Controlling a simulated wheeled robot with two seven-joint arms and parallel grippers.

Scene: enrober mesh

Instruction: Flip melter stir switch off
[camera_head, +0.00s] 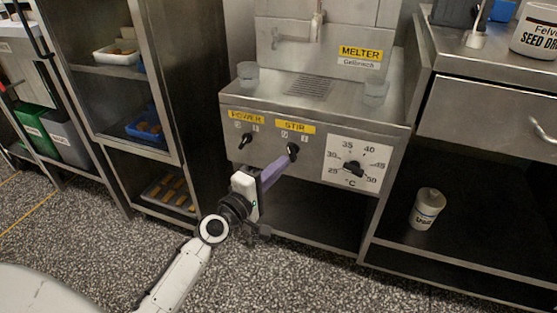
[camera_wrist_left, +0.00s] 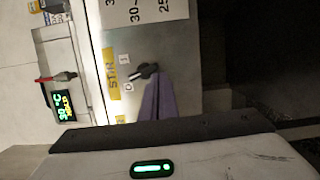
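The melter (camera_head: 232,114) is a steel unit with yellow POWER and STIR labels on its front. The black stir switch (camera_head: 292,150) sits under the STIR label, between 0 and 1 marks. It also shows in the left wrist view (camera_wrist_left: 148,71). In the left wrist view the purple fingertips (camera_wrist_left: 161,76) lie beside the knob; contact is unclear. My right gripper is not in view.
The power switch (camera_head: 246,140) is left of the stir switch, and a white temperature dial (camera_head: 354,163) is right. Two clear cups (camera_head: 248,74) stand on the melter top. A rack with trays (camera_head: 148,126) is at left, a steel counter (camera_head: 490,100) at right.

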